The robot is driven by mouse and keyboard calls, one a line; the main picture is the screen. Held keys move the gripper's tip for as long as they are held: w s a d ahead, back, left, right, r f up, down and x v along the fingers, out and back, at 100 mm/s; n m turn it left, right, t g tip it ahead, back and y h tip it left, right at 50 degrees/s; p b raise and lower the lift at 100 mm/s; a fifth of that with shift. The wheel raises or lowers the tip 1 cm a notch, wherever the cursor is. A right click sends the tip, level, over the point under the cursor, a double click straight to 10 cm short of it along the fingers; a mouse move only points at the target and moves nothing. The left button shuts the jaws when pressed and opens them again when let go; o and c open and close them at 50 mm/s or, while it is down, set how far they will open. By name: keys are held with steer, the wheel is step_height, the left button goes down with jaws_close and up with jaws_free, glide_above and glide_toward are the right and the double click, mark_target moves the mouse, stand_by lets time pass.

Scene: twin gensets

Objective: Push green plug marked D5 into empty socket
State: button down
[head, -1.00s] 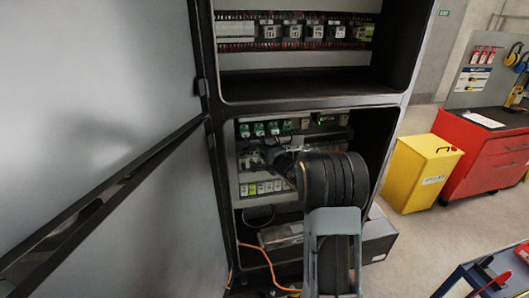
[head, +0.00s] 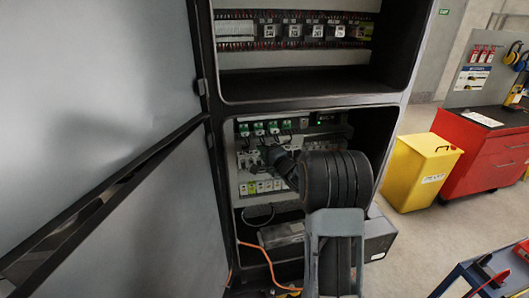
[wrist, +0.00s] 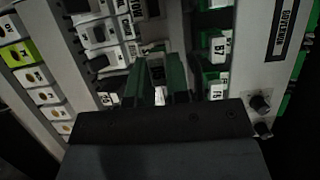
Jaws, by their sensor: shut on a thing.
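My gripper (wrist: 159,95) reaches into the lower bay of the open cabinet and is shut on a green plug (wrist: 157,72), which shows between its fingers in the wrist view. The D5 mark cannot be read. In the head view, my wrist (head: 282,160) stands in front of the panel and hides the gripper tips. I cannot tell which socket is empty, or whether the plug touches one. Green connectors, one reading B7 (wrist: 217,44), line a rail just right of the fingers in the wrist view.
White lettered modules (wrist: 104,38) lie left of the fingers. Yellow-green and white terminals (head: 264,187) run along the bay's bottom. Several green-topped plugs (head: 273,128) sit in a row above. The cabinet door (head: 100,110) stands open at left. An orange cable (head: 268,262) hangs below.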

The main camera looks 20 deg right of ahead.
mark_target(259, 153)
steer(key=shift+s, duration=0.35)
steer(key=shift+s+a, duration=0.2)
steer(key=shift+s, duration=0.6)
steer(key=shift+s+a, duration=0.2)
steer(key=shift+s, duration=0.65)
steer(key=shift+s+a, duration=0.2)
steer(key=shift+s, duration=0.6)
steer(key=s+d+r+p, duration=0.2)
steer(key=d+r+p, duration=0.4)
steer(key=d+p, duration=0.3)
steer(key=shift+d+p, duration=0.3)
steer(key=shift+d, duration=0.65)
steer(key=shift+r, duration=0.1)
steer(key=shift+w+d+p, duration=0.2)
steer(key=shift+w+p, duration=0.05)
steer(key=shift+w, duration=0.8)
steer(key=shift+w+d+p, duration=0.2)
steer(key=shift+w+p, duration=0.05)
steer(key=shift+w, duration=0.75)
steer(key=shift+w+d+p, duration=0.2)
steer(key=shift+w+p, duration=0.05)
steer(key=shift+w, duration=0.8)
steer(key=shift+w+d, duration=0.25)
steer(key=shift+w, duration=1)
